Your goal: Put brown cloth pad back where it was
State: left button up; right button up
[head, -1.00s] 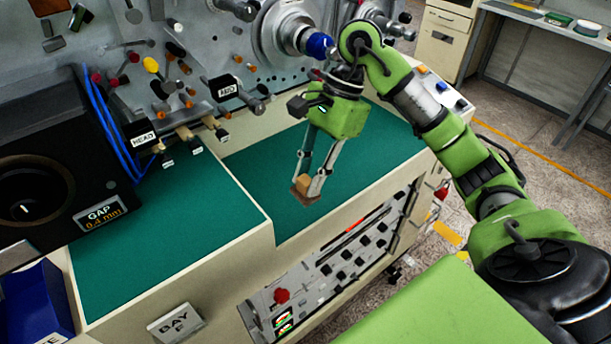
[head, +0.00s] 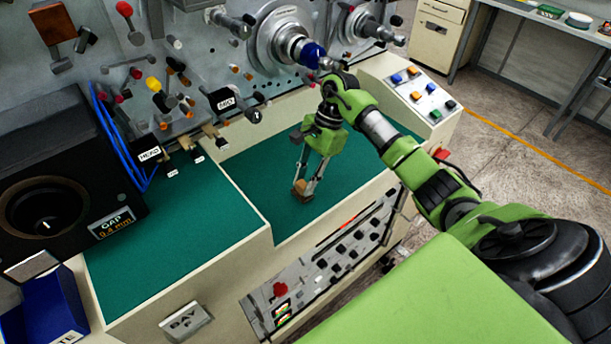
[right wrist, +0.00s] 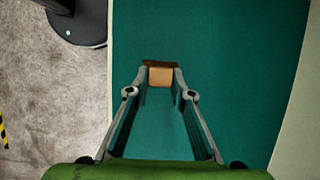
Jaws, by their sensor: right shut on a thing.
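The brown cloth pad (head: 303,196) is a small dark brown piece with a tan block on it. It also shows in the right wrist view (right wrist: 160,76), between the fingertips. My right gripper (head: 305,184) is shut on it by the tan block. The pad is over the lower green mat (head: 350,165), near its left front part. I cannot tell whether the pad touches the mat. The pad's underside is hidden. My left gripper is not in view.
A raised green surface (head: 175,245) with a cream edge lies left of the lower mat. The machine panel with knobs and a blue-tipped spindle (head: 312,54) stands behind. A black gap gauge box (head: 60,190) and blue bin (head: 45,305) are at left. The lower mat's right side is clear.

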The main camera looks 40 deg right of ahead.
jog(key=shift+f, duration=0.25)
jog(key=o, duration=1)
jog(key=shift+o, duration=0.2)
jog(key=shift+r, duration=0.1)
jog(key=shift+r, duration=0.1)
jog(key=shift+d+r+b, duration=0.2)
jog(key=shift+b, duration=0.15)
jog(key=b+v, duration=0.4)
jog(key=v, duration=0.7)
jog(key=shift+r, duration=0.2)
